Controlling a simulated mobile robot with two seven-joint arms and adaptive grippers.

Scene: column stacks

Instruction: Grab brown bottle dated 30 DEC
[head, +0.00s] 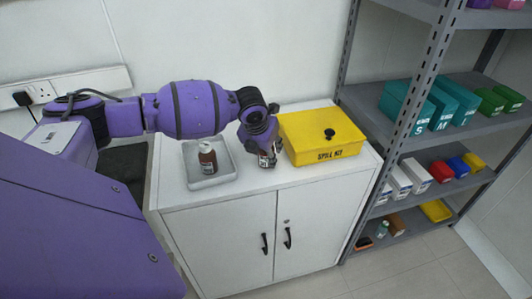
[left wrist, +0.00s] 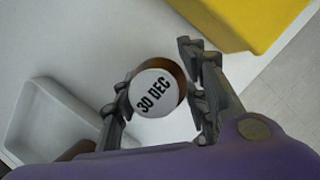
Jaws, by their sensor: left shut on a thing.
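A brown bottle (left wrist: 179,76) with a white cap reading "30 DEC" (left wrist: 155,93) is between the fingers of my left gripper in the left wrist view. My left gripper (head: 268,158) is shut on this bottle, over the white cabinet top just left of the yellow box. In the head view the fingers mostly hide that bottle. Another brown bottle (head: 208,163) with a white cap and a label stands in the grey tray (head: 226,176), to the left of the gripper. My right gripper is not in view.
A yellow spill kit box (head: 320,133) stands right of the gripper on the white cabinet (head: 225,235). It also shows in the left wrist view (left wrist: 240,20). A grey shelf rack (head: 413,140) with boxes stands at the right. The cabinet top's front strip is clear.

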